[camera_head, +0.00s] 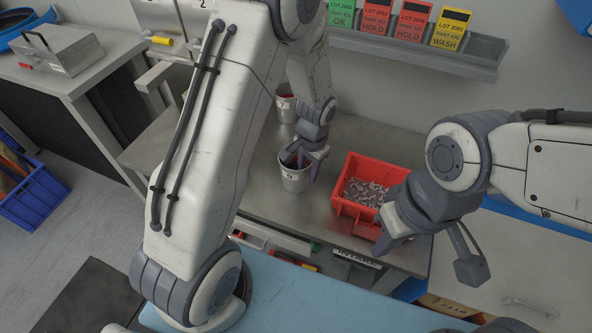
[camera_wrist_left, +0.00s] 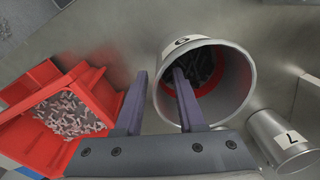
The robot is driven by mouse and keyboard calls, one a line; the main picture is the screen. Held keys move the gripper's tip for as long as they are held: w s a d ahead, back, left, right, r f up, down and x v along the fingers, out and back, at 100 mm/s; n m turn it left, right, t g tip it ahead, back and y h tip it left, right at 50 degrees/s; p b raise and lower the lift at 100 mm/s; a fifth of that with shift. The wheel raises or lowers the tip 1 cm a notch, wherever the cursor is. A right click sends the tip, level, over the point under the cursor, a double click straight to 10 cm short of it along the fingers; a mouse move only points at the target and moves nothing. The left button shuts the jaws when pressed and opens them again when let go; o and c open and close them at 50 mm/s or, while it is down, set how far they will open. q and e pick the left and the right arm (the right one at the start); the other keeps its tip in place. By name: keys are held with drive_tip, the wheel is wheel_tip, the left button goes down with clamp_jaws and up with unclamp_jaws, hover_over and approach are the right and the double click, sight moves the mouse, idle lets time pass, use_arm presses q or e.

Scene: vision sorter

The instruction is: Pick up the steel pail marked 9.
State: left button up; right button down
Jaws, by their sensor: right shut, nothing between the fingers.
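A steel pail (camera_head: 296,183) stands on the metal bench, with a small mark that could be a 9 or a 6. In the left wrist view the pail (camera_wrist_left: 240,85) is open at the top, with dark contents and a partly hidden label. My left gripper (camera_head: 311,160) is at its rim and open. In the left wrist view the fingers (camera_wrist_left: 159,80) straddle the near-left rim, one outside and one over the opening; contact cannot be told. My right gripper (camera_head: 387,243) is shut and empty, at the front of the red bin.
A red bin (camera_head: 351,208) of small metal parts stands right of the pail. A second pail, marked 7 (camera_head: 286,108), stands behind it and also shows in the left wrist view (camera_wrist_left: 275,128). A card rack (camera_head: 420,52) hangs on the back wall.

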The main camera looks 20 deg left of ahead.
sight(305, 188)
use_arm(q)
drive_tip(key=shift+s+a+f, duration=0.1)
drive_tip(key=shift+f, duration=1.85)
clamp_jaws()
drive_tip(key=shift+r, duration=0.1)
